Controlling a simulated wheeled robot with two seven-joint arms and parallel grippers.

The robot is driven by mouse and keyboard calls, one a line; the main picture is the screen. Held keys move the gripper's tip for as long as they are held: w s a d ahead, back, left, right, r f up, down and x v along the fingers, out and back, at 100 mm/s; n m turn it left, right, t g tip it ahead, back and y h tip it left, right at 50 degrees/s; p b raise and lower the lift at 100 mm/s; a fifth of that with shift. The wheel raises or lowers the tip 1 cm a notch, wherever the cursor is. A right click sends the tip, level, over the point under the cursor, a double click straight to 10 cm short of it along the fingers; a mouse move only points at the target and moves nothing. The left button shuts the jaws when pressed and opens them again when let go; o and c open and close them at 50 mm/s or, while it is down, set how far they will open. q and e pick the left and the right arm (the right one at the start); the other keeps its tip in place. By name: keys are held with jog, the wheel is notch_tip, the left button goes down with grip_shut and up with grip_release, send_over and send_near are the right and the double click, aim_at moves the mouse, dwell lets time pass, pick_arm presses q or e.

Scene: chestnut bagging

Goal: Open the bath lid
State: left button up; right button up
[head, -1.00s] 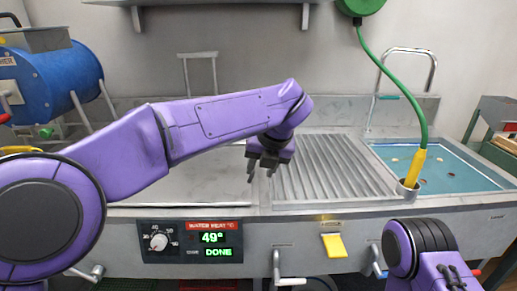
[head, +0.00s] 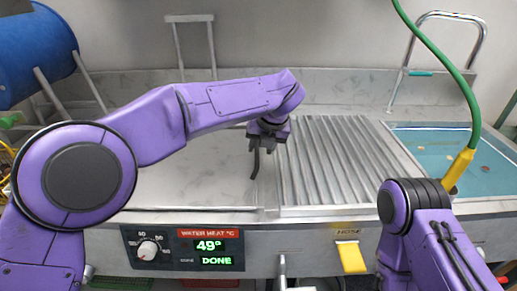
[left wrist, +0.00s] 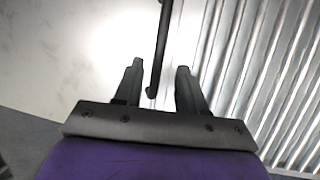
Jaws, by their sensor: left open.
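The bath lid (head: 195,185) appears to be the smooth flat metal panel left of the ribbed drainboard; it lies flat and shut. My left gripper (head: 258,165) points down over the panel's right edge, open and empty. In the left wrist view the lid (left wrist: 70,50) fills the left side, and my open left gripper (left wrist: 158,80) has its two fingers apart. A thin dark rod (left wrist: 158,50), perhaps the lid's handle, shows between the fingertips, not clasped. My right arm shows at lower right, but its gripper is out of view.
The ribbed drainboard (head: 335,160) lies right of the lid. Beyond it is a blue water basin (head: 465,150) with a green hose (head: 445,60). A blue drum (head: 35,50) stands at left. The front panel display (head: 210,246) reads 49° and DONE.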

pick_arm(q)
jog(key=shift+x, duration=0.9)
jog(key=shift+w+a+f, duration=0.15)
jog(key=shift+a+f, duration=0.05)
jog(key=shift+f, duration=0.3)
pick_arm(e)
jog(key=shift+r, duration=0.1)
